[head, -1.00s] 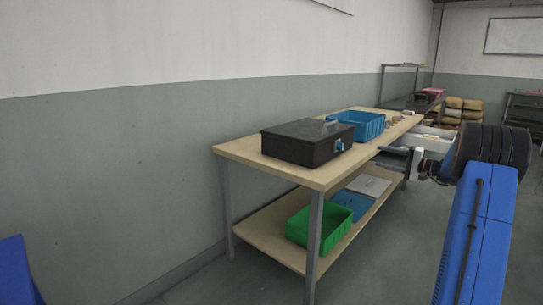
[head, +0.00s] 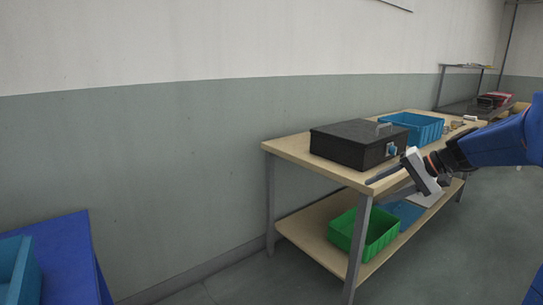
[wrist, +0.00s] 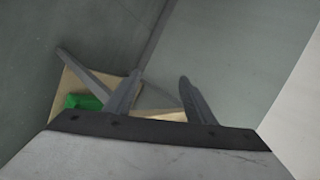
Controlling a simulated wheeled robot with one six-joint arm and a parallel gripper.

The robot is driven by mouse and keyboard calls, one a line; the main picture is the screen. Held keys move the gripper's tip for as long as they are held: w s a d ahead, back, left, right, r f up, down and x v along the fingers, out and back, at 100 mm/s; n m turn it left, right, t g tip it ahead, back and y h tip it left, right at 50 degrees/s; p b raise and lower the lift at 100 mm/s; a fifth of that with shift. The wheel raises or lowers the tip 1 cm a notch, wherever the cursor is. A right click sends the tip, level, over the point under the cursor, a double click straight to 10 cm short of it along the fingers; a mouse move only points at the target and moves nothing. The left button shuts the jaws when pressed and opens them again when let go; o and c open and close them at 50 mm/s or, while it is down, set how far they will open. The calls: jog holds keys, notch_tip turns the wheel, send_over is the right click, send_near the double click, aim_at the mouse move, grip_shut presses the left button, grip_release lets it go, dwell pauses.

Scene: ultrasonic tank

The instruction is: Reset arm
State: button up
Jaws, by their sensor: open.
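My gripper (head: 385,183) is in the head view at the right, at the end of my blue arm. It appears in front of the near edge of the wooden workbench (head: 283,146). In the wrist view my gripper (wrist: 160,95) has its two fingers apart with nothing between them. A black tank box (head: 345,146) with a closed lid and a blue part on its front stands on the bench, behind the gripper in the picture. I cannot tell how far the gripper is from the bench edge.
A blue crate (head: 425,127) stands behind the black box. A green crate (head: 345,240) sits on the lower shelf (head: 300,225); it also shows in the wrist view (wrist: 84,101). A blue surface (head: 70,250) with a lighter blue bin (head: 15,270) is at left. Floor between is clear.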

jog(key=s+a+f+n+h, duration=0.1)
jog(key=s+f+h, duration=0.1)
jog(key=s, duration=0.9)
jog(key=s+a+f+n+h, duration=0.1)
jog(key=s+f, duration=0.4)
jog(key=s, duration=0.6)
jog(key=s+a+f+n+h, duration=0.2)
jog(key=s+h, duration=0.3)
jog(key=s, duration=0.6)
jog(key=shift+f+n, duration=0.7)
jog(key=shift+f, duration=0.2)
jog(key=shift+c, duration=0.4)
